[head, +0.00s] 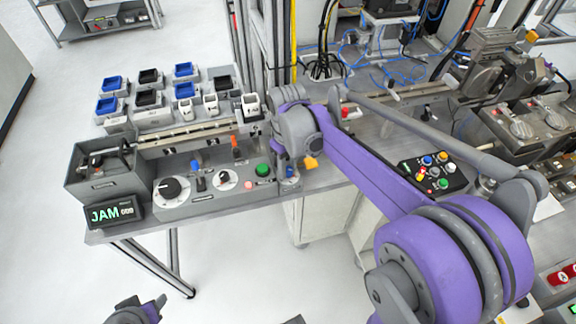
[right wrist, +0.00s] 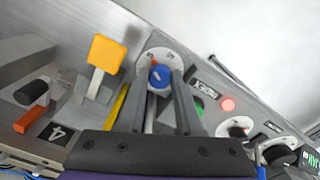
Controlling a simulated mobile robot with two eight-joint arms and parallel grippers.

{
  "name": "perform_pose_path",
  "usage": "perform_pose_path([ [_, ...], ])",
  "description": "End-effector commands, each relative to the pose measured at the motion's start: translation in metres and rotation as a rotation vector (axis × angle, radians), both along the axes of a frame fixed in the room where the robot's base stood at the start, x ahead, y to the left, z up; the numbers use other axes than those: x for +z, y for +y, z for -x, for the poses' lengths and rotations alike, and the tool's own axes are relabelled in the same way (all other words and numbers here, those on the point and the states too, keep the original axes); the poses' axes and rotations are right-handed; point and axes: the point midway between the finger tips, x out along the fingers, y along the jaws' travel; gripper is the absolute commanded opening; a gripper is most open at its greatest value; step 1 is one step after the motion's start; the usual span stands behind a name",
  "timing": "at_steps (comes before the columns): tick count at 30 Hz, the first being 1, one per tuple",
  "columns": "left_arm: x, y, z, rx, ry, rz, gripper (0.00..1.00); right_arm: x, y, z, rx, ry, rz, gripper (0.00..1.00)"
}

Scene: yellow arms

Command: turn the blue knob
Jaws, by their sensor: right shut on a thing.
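The blue knob (right wrist: 160,76) sits on a round white dial with markings in the right wrist view. My right gripper (right wrist: 159,84) has its two grey fingers shut on either side of the knob. In the head view a bit of blue, which seems to be the knob (head: 289,172), shows at the right end of the grey control panel, beneath my right wrist. My right arm's wrist and links hide much of the gripper there. Left gripper fingers do not show.
Beside the knob are a yellow-orange paddle (right wrist: 107,53), a green button (head: 263,170) and a red lamp (right wrist: 228,104). Further left on the panel are a black dial (head: 170,188) and a display reading JAM (head: 115,213). Small bins stand behind.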

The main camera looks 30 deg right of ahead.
Motion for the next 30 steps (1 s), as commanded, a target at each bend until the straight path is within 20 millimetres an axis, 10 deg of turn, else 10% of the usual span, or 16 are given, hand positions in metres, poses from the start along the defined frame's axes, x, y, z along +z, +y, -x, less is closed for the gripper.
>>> perform_pose_path([
  [14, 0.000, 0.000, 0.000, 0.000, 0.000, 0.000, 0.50, 0.001, 0.000, -0.001, 0.014, -0.001, 0.001, 0.00],
  [15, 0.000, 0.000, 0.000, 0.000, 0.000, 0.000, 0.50, 0.001, 0.000, -0.001, 0.013, -0.001, 0.001, 0.40],
  [16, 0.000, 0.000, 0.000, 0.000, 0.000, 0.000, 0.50, 0.001, 0.000, -0.001, 0.013, -0.001, 0.001, 0.45],
  [30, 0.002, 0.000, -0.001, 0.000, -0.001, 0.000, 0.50, 0.016, 0.000, 0.000, 0.012, 0.000, 0.001, 0.47],
])
